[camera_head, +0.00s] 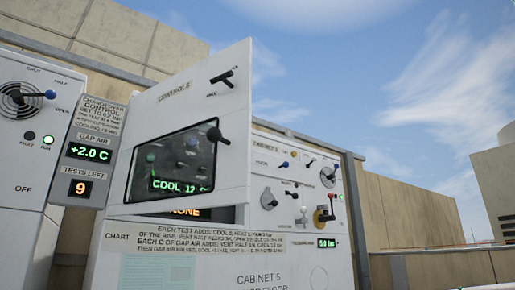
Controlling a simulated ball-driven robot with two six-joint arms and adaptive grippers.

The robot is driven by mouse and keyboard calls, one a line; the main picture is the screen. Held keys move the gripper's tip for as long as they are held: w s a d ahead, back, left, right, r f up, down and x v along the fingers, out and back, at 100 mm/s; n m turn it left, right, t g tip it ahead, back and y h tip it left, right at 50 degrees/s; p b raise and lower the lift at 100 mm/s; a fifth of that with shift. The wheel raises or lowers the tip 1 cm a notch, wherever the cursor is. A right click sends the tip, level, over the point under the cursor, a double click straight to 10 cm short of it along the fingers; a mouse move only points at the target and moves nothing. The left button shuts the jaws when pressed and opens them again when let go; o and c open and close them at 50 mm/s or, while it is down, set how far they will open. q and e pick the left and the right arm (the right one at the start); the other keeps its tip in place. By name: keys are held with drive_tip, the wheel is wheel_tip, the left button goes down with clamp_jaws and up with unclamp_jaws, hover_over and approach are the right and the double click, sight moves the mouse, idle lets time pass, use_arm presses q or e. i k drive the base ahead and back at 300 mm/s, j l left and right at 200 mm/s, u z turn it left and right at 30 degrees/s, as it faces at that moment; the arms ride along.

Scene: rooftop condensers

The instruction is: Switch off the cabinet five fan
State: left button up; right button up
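The cabinet five control panel (295,190) is in the head view, right of the middle, and carries the label "CABINET 5". It has a row of small toggles, including a blue-tipped one (284,165), a grey round knob (267,198), a red-tipped lever (328,198) and a green-lit display (327,243) that seems to read 5.0. The small labels are too blurred to tell which control is the fan's. A tilted white door marked "CONTROLS" (205,90) stands in front and hides the panel's left side. Neither gripper is in view.
The door has two black handles and a window (172,165) reading "COOL". A left panel (30,140) has a blue-tipped lever (48,95) and a lit green lamp. Displays between show +2.0 C (90,152) and 9 (80,188). Tan walls (410,210) stand behind.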

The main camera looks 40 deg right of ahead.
sight(314, 159)
drive_tip(key=z, duration=1.55)
drive_tip(key=i+l+u, duration=0.3)
drive_tip(key=i+l, duration=0.15)
drive_tip(key=i, duration=0.15)
drive_tip(key=i+l+u, duration=0.3)
drive_tip(key=i+l, duration=0.25)
drive_tip(key=i+l+u, duration=0.3)
drive_tip(key=i+l, duration=0.2)
drive_tip(key=l, duration=0.25)
